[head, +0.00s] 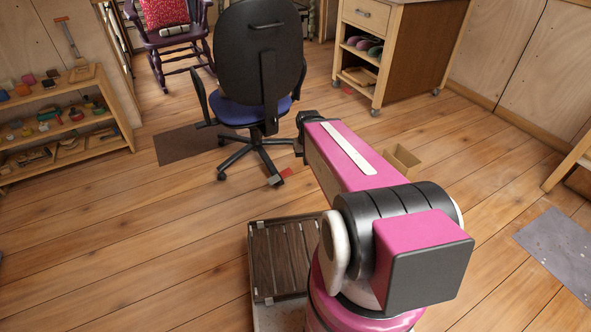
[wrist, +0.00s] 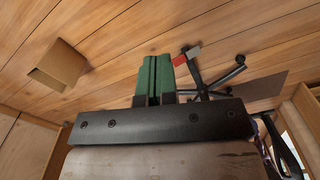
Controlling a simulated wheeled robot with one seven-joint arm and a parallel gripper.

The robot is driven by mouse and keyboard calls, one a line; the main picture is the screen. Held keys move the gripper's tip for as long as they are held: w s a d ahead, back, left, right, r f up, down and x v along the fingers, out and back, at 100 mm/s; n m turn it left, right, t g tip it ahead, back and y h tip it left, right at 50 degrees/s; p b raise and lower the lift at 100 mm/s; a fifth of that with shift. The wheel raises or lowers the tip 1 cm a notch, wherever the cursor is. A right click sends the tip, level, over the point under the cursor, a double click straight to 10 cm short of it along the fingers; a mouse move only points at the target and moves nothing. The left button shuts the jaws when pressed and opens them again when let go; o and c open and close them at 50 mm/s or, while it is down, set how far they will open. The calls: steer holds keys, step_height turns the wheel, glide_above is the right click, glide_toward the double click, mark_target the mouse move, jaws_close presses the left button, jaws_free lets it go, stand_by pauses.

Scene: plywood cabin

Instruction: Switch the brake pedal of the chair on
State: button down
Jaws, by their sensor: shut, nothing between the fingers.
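The office chair (head: 262,60) has a black back, a blue seat and a black star base on castors, and stands beyond my arm in the head view. At the near side of its base are a red pedal (head: 286,172) and a grey pedal (head: 275,181). In the wrist view the chair base (wrist: 213,84) is upper right, with the red pedal (wrist: 180,59) and grey pedal (wrist: 194,52) beside my gripper (wrist: 160,60). Its green fingers are together and empty, apparently short of the pedals. The head view does not show the fingers clearly.
An open cardboard box (head: 402,161) lies on the floor right of the chair; it also shows in the wrist view (wrist: 60,64). A dark mat (head: 188,144) lies left of the chair. A wheeled cabinet (head: 412,55) and a low shelf (head: 65,125) stand at the sides.

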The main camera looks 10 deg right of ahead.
steer(key=w+f+n+t, duration=0.1)
steer(key=w+f, duration=1.1)
steer(key=w, duration=0.4)
steer(key=w+f+n+t, duration=0.2)
steer(key=w+f, duration=1.1)
steer(key=w, duration=0.3)
steer(key=shift+w+a+f+n, duration=0.15)
steer(key=shift+a+n, duration=0.15)
steer(key=x, duration=1.3)
steer(key=shift+d+f, duration=0.25)
steer(key=shift+d, duration=0.1)
steer(key=shift+f, duration=0.2)
steer(key=shift+d, duration=0.1)
steer(key=shift+d+f+y, duration=0.1)
steer(key=shift+f+y, duration=0.1)
steer(key=shift+y, duration=0.2)
